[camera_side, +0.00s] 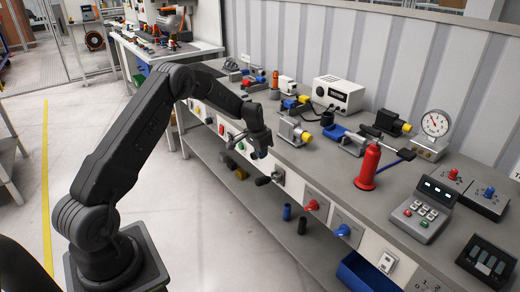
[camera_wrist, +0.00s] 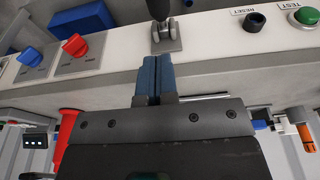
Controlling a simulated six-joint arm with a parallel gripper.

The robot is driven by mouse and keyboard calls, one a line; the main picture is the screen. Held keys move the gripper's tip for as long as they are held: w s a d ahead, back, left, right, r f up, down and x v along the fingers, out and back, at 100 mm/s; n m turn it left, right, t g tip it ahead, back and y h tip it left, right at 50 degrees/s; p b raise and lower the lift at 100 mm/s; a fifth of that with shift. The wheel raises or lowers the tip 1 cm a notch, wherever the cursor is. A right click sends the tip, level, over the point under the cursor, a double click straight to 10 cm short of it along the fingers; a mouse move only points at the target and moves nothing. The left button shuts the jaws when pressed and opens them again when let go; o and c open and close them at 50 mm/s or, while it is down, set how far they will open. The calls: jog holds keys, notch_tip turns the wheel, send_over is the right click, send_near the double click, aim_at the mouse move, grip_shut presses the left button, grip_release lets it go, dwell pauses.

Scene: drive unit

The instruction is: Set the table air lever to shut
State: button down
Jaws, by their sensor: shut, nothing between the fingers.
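A lever with a dark handle sits on a grey metal bracket (camera_wrist: 166,38) on the front panel of the bench. Its handle (camera_wrist: 159,9) sticks out from the panel toward the top edge of the wrist view. In the side view the lever (camera_side: 263,181) juts out below my gripper. No label on it is readable. My gripper (camera_side: 262,153) is shut and empty in front of the panel. In the wrist view its blue fingers (camera_wrist: 150,62) lie together just below the bracket. I cannot tell whether they touch it.
A red knob (camera_side: 312,205) and a blue knob (camera_side: 342,230) sit along the panel. RESET (camera_wrist: 255,20) and green TEST (camera_wrist: 306,16) buttons are on the lever's other side. A red bottle-shaped object (camera_side: 368,166) and a gauge (camera_side: 435,124) stand on the bench. The floor before it is open.

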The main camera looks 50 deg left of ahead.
send_over(256, 184)
jog(key=w, duration=0.3)
jog(key=x, duration=0.2)
jog(key=s+x, duration=0.1)
jog(key=x, duration=0.4)
jog(key=shift+s+f, duration=0.25)
jog(key=shift+f, duration=0.2)
jog(key=shift+s+f, duration=0.15)
jog(key=shift+f, duration=0.55)
jog(key=shift+s+f, duration=0.6)
jog(key=shift+f, duration=0.25)
jog(key=shift+s+f, duration=0.2)
jog(key=shift+f, duration=0.3)
jog(key=shift+s+f, duration=0.2)
jog(key=shift+f, duration=0.3)
jog(key=shift+s+f, duration=0.1)
jog(key=shift+f, duration=1.55)
jog(key=shift+f, duration=0.15)
